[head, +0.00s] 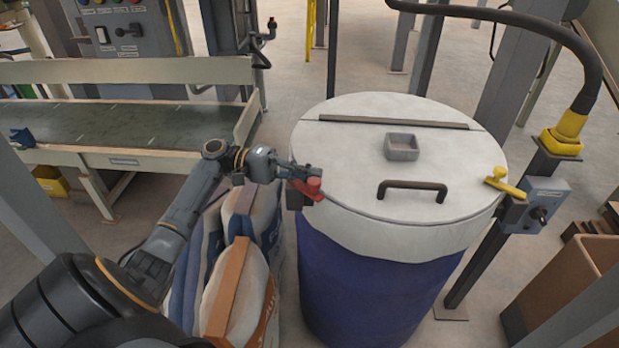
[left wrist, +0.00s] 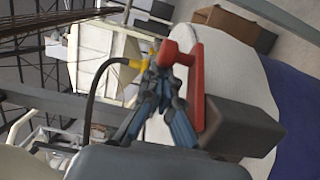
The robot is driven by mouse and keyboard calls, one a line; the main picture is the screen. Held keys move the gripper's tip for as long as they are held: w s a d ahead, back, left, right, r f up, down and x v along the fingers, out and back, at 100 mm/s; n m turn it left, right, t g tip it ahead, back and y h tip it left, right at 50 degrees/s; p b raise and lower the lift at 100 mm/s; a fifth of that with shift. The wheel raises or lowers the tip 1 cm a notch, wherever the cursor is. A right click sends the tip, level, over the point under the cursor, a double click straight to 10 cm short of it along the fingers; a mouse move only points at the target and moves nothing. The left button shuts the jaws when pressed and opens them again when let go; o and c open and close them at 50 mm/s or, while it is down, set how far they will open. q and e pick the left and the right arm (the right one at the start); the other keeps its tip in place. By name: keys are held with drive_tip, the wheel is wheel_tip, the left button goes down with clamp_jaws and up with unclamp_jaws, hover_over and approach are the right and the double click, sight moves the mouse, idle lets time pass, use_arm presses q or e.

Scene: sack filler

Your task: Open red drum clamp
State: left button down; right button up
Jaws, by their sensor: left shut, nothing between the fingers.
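The blue drum (head: 370,285) with a white top and lid (head: 345,165) stands right of centre in the head view. The red clamp handle (head: 312,188) sits at the left edge of the lid, on a dark block. My left gripper (head: 304,177) is at this handle, its fingers shut with nothing between them. In the left wrist view the red clamp handle (left wrist: 198,88) stands beside the dark block (left wrist: 238,130), and my left fingertips (left wrist: 160,75) are close against its knob end; whether they touch is unclear. My right gripper is not in view.
Filled sacks (head: 235,280) stand left of the drum under my left arm. The lid carries a dark handle (head: 412,186) and a small grey box (head: 402,147). A yellow lever (head: 505,186) is at the right edge, near a post with a control box (head: 537,207). A conveyor (head: 110,125) is at left.

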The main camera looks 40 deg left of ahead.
use_arm(q)
drive_tip(key=shift+s, duration=0.65)
drive_tip(key=shift+d, duration=0.1)
idle(0.6)
